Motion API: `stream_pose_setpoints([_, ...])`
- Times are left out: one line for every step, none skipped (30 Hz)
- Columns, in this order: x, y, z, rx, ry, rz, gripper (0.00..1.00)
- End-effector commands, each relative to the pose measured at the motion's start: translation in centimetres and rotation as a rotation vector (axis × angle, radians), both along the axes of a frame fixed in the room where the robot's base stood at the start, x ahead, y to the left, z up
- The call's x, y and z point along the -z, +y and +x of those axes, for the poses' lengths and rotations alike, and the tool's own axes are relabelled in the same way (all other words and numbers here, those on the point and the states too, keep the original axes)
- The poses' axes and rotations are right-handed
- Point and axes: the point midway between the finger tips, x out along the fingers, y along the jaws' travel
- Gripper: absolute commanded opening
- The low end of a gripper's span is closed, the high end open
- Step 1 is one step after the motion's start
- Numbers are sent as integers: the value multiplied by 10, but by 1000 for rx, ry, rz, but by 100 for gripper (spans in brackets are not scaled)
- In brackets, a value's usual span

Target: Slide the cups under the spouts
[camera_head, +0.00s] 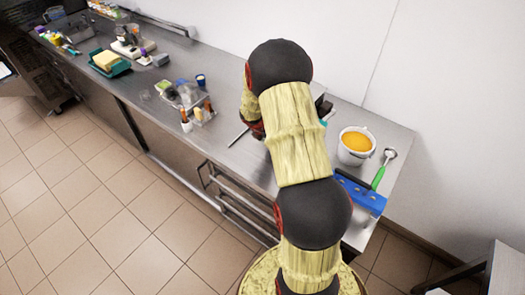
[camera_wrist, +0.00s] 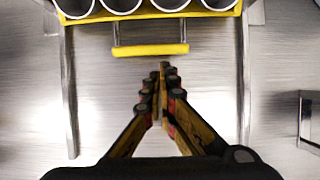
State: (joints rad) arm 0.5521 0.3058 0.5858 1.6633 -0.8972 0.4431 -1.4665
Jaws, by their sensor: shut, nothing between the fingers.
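In the wrist view, several round, open-topped cups (camera_wrist: 120,4) stand in a row at the top edge, partly cut off. They sit in a yellow-edged holder (camera_wrist: 150,14). A yellow bar handle (camera_wrist: 150,50) joins the holder by two thin metal rods. My gripper (camera_wrist: 162,68) is shut and empty, its fingertips just below the handle and a little right of its middle. I cannot tell whether they touch it. In the head view my own arm hides the gripper, and I cannot make out the cups. No spouts show in either view.
Metal rails (camera_wrist: 70,95) run down both sides of the handle over a steel surface. A metal bracket (camera_wrist: 308,125) stands at right. In the head view, the steel counter (camera_head: 235,95) holds a white tub of orange contents (camera_head: 356,145), a blue tool (camera_head: 360,193) and a condiment caddy (camera_head: 190,100).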

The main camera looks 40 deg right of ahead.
Motion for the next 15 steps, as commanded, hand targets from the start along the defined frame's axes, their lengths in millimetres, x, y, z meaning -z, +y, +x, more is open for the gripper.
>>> stream_pose_setpoints([0,2,0,-1,0,0,0])
stream_pose_setpoints([0,3,0,-1,0,0,0])
stream_pose_setpoints([0,4,-1,-1,0,0,0])
stream_pose_setpoints([0,5,-1,-1,0,0,0])
stream_pose_setpoints([0,6,-1,-1,0,0,0])
stream_pose_setpoints([0,7,-1,-1,0,0,0])
stream_pose_setpoints([0,8,-1,-1,0,0,0])
stream_pose_setpoints([0,8,-1,-1,0,0,0])
stream_pose_setpoints([0,8,-1,-1,0,0,0])
stream_pose_setpoints([-1,8,-1,0,0,0,0])
stream_pose_setpoints([-1,9,-2,0,0,0,0])
stream_pose_setpoints([-3,9,-1,0,0,0,0])
stream_pose_setpoints([-4,10,-2,0,0,0,0])
stream_pose_setpoints([-5,11,-2,0,0,0,0])
stream_pose_setpoints([-7,12,-2,-1,0,0,0])
